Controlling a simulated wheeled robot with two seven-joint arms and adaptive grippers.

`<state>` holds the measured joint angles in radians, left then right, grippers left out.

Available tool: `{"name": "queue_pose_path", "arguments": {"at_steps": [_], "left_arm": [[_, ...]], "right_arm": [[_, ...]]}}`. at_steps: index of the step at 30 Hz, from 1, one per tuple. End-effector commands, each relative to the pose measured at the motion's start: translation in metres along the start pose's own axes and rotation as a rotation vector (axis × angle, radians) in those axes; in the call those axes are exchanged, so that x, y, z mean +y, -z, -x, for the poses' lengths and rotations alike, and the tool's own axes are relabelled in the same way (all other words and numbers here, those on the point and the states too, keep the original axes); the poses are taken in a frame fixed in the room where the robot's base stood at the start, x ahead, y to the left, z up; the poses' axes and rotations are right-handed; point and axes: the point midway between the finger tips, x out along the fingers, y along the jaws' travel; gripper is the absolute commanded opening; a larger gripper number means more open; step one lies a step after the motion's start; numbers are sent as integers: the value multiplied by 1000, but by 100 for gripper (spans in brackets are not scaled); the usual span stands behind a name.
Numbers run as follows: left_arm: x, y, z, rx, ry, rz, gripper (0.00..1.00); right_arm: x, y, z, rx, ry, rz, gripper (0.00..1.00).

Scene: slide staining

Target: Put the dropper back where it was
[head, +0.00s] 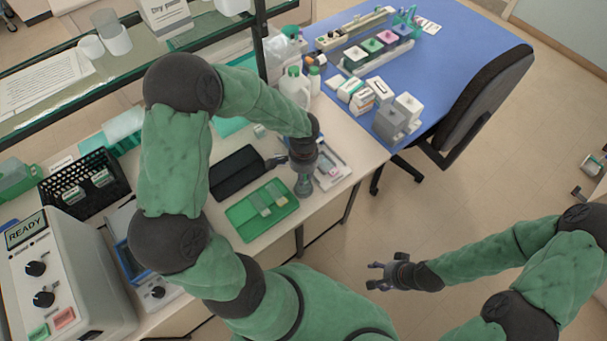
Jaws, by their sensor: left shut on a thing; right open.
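My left gripper (303,188) points down over the front part of the bench, between the green tray (240,222) and a pale tray (342,160). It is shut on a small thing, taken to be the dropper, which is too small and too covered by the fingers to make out. My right gripper (376,276) is open and empty, held out over the floor, away from the bench. The green tray holds glass slides (264,203).
A dark flat tray (236,172) lies left of my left gripper. White bottles (295,88) stand behind it. A blue table (440,75) with racks and boxes is at the back right, beside a black chair (478,95). A black basket (85,185) and READY machine (65,275) stand left.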

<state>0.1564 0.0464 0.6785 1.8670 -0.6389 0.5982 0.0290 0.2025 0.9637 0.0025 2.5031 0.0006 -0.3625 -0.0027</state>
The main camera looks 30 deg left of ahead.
Motion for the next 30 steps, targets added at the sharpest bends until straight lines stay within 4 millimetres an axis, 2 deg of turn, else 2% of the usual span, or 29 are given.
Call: {"name": "queue_pose_path", "arguments": {"at_steps": [3,4,6,16,20,23,30], "left_arm": [[0,0,-4,1,0,0,0],[0,0,-3,1,0,0,28],[0,0,-2,1,0,0,44],[0,0,-1,1,1,0,44],[0,0,5,1,1,0,44],[-1,1,17,4,3,0,44],[-1,2,67,6,3,0,44]], "right_arm": [[1,0,-4,0,0,0,59],[1,0,-3,0,0,0,59],[1,0,-2,0,0,0,59],[1,0,-2,0,0,0,59],[-1,0,4,0,0,0,59],[-3,0,8,0,0,0,59],[-5,-1,14,0,0,0,59]]}}
